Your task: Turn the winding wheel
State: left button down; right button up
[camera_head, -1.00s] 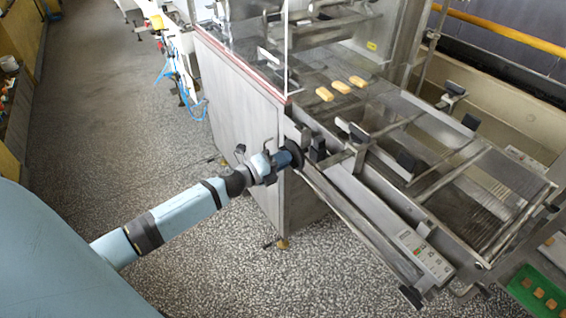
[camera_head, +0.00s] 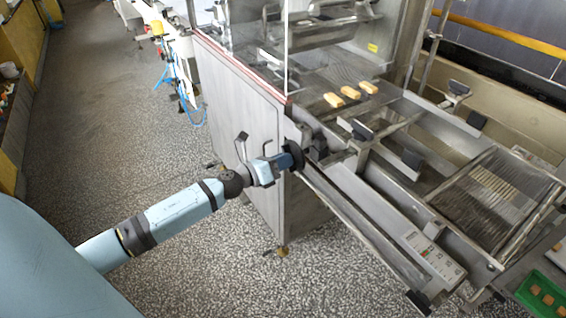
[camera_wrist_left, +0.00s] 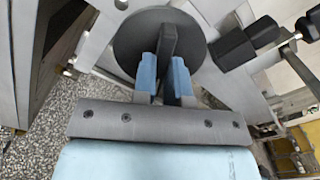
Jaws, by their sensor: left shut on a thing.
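The winding wheel (camera_head: 296,155) is a dark round disc on the near side of the metal machine, beside the grey cabinet panel. In the left wrist view the wheel (camera_wrist_left: 130,42) faces me, with a dark raised bar (camera_wrist_left: 168,42) across it. My left gripper (camera_head: 284,161) reaches it from the left. Its two blue fingers (camera_wrist_left: 164,78) are shut on that bar, one on each side. The fingers hide part of the disc. The dark mesh (camera_head: 487,188) lies in the right part of the machine's frame. My right gripper is out of view.
Small orange-yellow pieces (camera_head: 350,92) lie on the belt. Black knobs and clamps stand close to the wheel. A control panel (camera_head: 432,255) is on the near rail, and a green tray (camera_head: 543,291) is at the lower right. The speckled floor at left is clear.

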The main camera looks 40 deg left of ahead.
pick_arm(q)
jog(key=shift+m, duration=0.3)
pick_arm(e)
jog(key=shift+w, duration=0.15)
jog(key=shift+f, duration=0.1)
pick_arm(q)
jog(key=c, duration=1.2)
grip_release()
jog(key=shift+o, duration=0.2)
jog(key=b+v, duration=0.1)
jog(key=v, duration=1.3)
jog(key=shift+b, duration=0.35)
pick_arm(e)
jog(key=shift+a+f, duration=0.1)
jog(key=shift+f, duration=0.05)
pick_arm(q)
jog(key=shift+w, duration=0.1)
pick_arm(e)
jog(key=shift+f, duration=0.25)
pick_arm(q)
jog(key=shift+f, duration=0.1)
